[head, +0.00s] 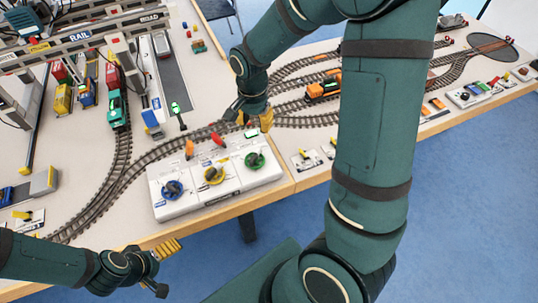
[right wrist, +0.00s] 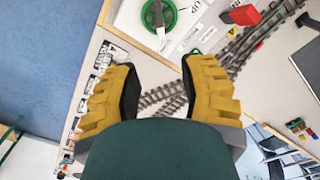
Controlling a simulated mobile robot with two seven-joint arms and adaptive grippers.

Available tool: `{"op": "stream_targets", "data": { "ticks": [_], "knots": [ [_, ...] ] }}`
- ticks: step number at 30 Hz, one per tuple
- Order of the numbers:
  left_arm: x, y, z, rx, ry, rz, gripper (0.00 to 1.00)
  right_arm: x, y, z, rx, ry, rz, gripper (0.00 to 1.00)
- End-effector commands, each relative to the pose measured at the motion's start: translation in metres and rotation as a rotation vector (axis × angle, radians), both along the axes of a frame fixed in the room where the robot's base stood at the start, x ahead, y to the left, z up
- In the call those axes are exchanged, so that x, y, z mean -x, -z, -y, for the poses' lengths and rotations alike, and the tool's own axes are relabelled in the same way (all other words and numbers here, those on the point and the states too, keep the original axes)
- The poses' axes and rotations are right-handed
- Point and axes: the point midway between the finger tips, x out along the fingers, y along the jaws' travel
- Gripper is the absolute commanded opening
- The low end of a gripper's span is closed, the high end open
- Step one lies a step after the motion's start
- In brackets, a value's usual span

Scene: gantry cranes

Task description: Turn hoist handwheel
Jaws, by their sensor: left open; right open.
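I cannot tell from the print which wheel is the hoist's. My right gripper (head: 258,119) is open and empty behind the green wheel, apart from it; its spread yellow fingers (right wrist: 158,78) show in the wrist view.
Orange (head: 189,148) and red (head: 217,138) levers stand along the box's back edge. Model track curves behind it, with an orange locomotive (head: 322,88) to the right. My right arm hides part of the table.

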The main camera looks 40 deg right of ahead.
Motion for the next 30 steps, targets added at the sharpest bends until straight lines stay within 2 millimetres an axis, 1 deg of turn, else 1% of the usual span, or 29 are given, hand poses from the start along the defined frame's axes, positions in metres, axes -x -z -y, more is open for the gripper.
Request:
{"op": "stream_targets", "data": {
  "ticks": [4, 8, 15, 21, 25, 30],
  "knots": [
    [0.000, 0.003, 0.000, 0.000, 0.000, -0.001, 1.00, 0.000, 0.007, 0.000, -0.001, 0.025, -0.001, 0.41],
    [0.001, 0.007, 0.000, 0.000, 0.002, -0.003, 1.00, 0.000, 0.025, 0.000, -0.002, 0.023, -0.003, 0.41],
    [0.005, 0.017, 0.001, 0.002, 0.008, -0.011, 1.00, 0.000, 0.073, 0.000, -0.002, 0.023, -0.003, 0.41],
    [0.005, 0.025, 0.001, 0.003, 0.010, -0.011, 1.00, 0.000, 0.109, 0.000, -0.002, 0.022, -0.002, 0.41],
    [0.004, 0.028, 0.001, 0.003, 0.009, -0.009, 1.00, 0.000, 0.125, 0.000, -0.002, 0.021, -0.001, 0.41],
    [0.004, 0.030, 0.001, 0.002, 0.010, -0.008, 1.00, 0.000, 0.136, 0.000, -0.002, 0.021, 0.002, 0.41]
  ]
}}
